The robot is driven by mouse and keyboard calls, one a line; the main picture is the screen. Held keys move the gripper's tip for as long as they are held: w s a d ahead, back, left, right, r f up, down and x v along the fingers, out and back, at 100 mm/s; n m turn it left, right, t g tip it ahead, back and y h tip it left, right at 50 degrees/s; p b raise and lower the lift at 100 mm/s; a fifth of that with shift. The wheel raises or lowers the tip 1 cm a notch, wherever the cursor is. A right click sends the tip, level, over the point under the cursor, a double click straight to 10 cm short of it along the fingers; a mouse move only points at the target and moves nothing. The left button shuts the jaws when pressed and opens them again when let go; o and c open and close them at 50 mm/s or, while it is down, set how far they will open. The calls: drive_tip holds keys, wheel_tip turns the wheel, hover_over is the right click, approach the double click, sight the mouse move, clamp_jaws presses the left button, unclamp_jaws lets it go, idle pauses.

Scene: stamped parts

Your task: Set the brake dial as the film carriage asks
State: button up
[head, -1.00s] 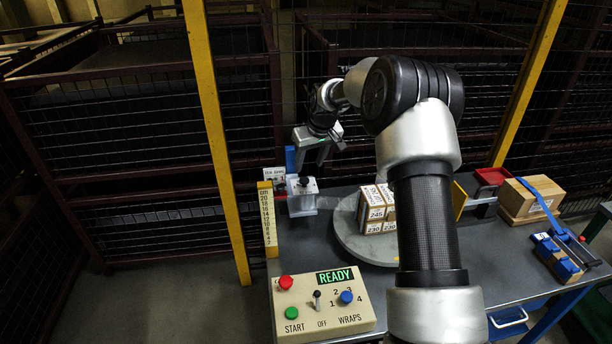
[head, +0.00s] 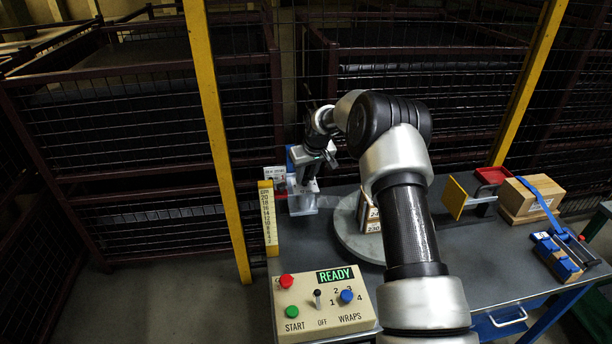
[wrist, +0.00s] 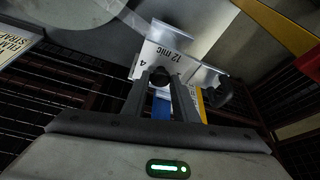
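The film carriage (head: 303,204) is a pale metal block at the back left of the bench, beside the height scale. In the wrist view its pale top (wrist: 203,47) bears a tilted label (wrist: 165,55) reading "12 mic", with a "4" near it. A dark round knob (wrist: 160,73), seemingly the brake dial, lies between my fingertips. My gripper (head: 306,178) is over the carriage; in the wrist view my gripper (wrist: 161,86) has its fingers apart, one each side of the knob. Whether they touch it is unclear. The dial's pointer cannot be read.
A yellow height scale (head: 268,215) stands left of the carriage; a round turntable (head: 352,240) with boxes (head: 373,222) is to its right, partly behind my arm. The control box (head: 322,306) reads READY. A wire fence stands behind.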

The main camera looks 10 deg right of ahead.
drive_tip(key=c, duration=0.3)
drive_tip(key=shift+d+n, duration=0.1)
drive_tip(key=shift+n, duration=0.2)
drive_tip(key=shift+w+n+y+b, duration=0.1)
drive_tip(key=shift+n+y+b, duration=0.4)
drive_tip(key=shift+n, duration=0.4)
drive_tip(key=shift+w+d+n+g+y+b, duration=0.1)
drive_tip(key=shift+n+g+y+b, duration=0.2)
drive_tip(key=shift+n, duration=0.6)
drive_tip(key=shift+d+n+g+y+b, duration=0.1)
drive_tip(key=shift+n+g+y+b, duration=0.15)
drive_tip(key=shift+n, duration=0.65)
drive_tip(key=shift+r, duration=0.1)
drive_tip(key=o, duration=1.1)
drive_tip(key=shift+c, duration=0.2)
